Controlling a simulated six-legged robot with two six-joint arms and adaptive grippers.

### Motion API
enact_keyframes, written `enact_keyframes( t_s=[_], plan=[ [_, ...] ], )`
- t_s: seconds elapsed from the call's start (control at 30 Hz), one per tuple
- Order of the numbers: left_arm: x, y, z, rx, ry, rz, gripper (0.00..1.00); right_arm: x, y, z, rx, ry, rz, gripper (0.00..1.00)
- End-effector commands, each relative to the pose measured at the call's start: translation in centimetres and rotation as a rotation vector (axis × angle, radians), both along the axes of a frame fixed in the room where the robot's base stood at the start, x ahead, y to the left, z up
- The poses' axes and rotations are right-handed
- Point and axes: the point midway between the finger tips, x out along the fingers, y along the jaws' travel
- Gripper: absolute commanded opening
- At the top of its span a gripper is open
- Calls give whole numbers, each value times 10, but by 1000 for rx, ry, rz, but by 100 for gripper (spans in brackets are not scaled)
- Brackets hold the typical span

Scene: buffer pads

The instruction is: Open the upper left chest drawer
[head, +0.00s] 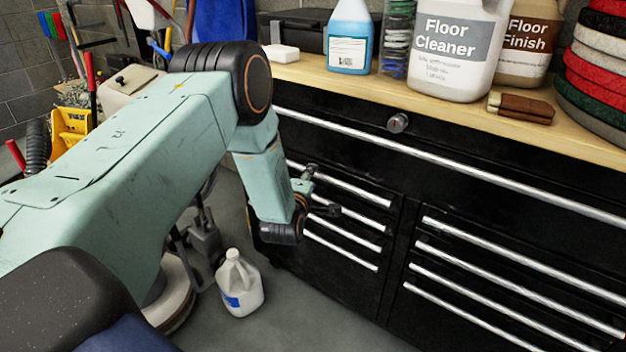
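The black chest (395,235) has a left column of drawers with silver bar handles. The upper left drawer's handle (360,193) runs slantwise under the wide top drawer, and this drawer looks shut. My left arm reaches in from the left, with its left gripper (322,190) in front of the left column, near the left part of that handle. Its dark fingers are spread apart, one above and one below the handle line in the picture. I cannot tell whether they touch the bar. The arm hides the chest's left edge. My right gripper is not in view.
The wooden top (430,107) holds a blue bottle (350,40), a Floor Cleaner jug (455,50), a Floor Finish jug (527,45) and stacked pads (600,60). A white jug (240,284) stands on the floor beside the chest, below my arm.

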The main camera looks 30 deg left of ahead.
Motion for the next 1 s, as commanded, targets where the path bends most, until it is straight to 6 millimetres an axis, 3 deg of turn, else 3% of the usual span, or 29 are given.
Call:
enact_keyframes(
  t_s=[0.2,0.53,1.0],
  plan=[
    [19,6,-4,1,0,-1,38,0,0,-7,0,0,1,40],
    [25,7,-4,0,2,-2,38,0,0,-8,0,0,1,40],
    [25,7,-4,0,1,-2,0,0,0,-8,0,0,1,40]
  ],
)
